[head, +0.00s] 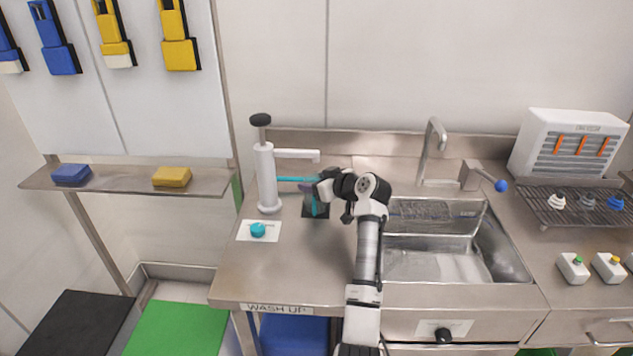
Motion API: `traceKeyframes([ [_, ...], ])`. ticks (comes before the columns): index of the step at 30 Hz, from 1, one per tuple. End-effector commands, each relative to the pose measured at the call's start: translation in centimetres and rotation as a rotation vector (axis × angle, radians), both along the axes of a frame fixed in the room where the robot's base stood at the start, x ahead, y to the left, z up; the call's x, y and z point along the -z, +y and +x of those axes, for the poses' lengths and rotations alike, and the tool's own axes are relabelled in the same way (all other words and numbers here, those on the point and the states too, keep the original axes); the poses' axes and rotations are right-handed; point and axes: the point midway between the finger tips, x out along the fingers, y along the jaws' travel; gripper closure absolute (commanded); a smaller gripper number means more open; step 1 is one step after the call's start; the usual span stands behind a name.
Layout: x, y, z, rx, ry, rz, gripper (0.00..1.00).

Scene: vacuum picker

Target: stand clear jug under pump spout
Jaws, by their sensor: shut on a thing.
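The pump is a white column (267,178) with a black knob on top, standing at the back left of the counter. Its spout (300,155) reaches right, with the tip turned down. My gripper (316,188) is just below and right of the spout tip, shut on the clear jug.
A teal round piece (258,230) lies on a white card left of the pad. The sink (440,266) with tap (432,150) is to the right. Beyond it are a rack (570,207) and a white slatted unit (568,143). The counter's front left is clear.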

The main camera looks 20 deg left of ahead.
Motion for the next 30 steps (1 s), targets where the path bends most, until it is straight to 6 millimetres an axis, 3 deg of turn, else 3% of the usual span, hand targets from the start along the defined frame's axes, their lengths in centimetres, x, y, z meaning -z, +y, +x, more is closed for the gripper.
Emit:
traceKeyframes([
  [1,0.2,0.0,0.0,0.000,0.000,0.000,0.38],
  [6,0.1,0.0,0.0,0.000,0.000,0.000,0.18],
  [17,-0.5,0.0,0.0,0.000,0.000,0.000,0.18],
  [22,-0.9,-2.4,-1.2,0.003,-0.003,0.001,0.18],
  [30,-3.3,-7.1,-3.8,0.002,-0.002,0.000,0.18],
])
